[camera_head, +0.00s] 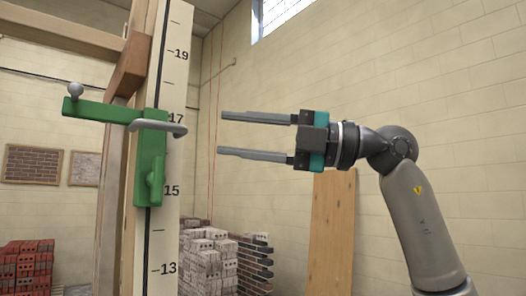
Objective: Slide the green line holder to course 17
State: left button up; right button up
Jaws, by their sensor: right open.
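The green line holder (150,158) sits on the face of a white numbered board (172,245). Its body runs from about 17 down to a little below 15. A green arm reaches left from its top, with a grey ball on a pin at the far end. A grey bar (158,127) crosses the upper body, just below the 17 mark (176,118). My right gripper (221,133) is open and empty to the right of the holder. Its two fingers point left, at about the grey bar's height, and appear apart from it. My left gripper is not in view.
A wooden frame (70,30) stands behind and left of the board. Red bricks (25,268) are stacked at lower left, pale bricks (208,262) right of the board. A wooden plank (332,235) leans on the wall. A thin red line hangs right of the board.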

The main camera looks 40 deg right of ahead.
jog(key=shift+b+v, duration=0.3)
jog(key=shift+v, duration=1.45)
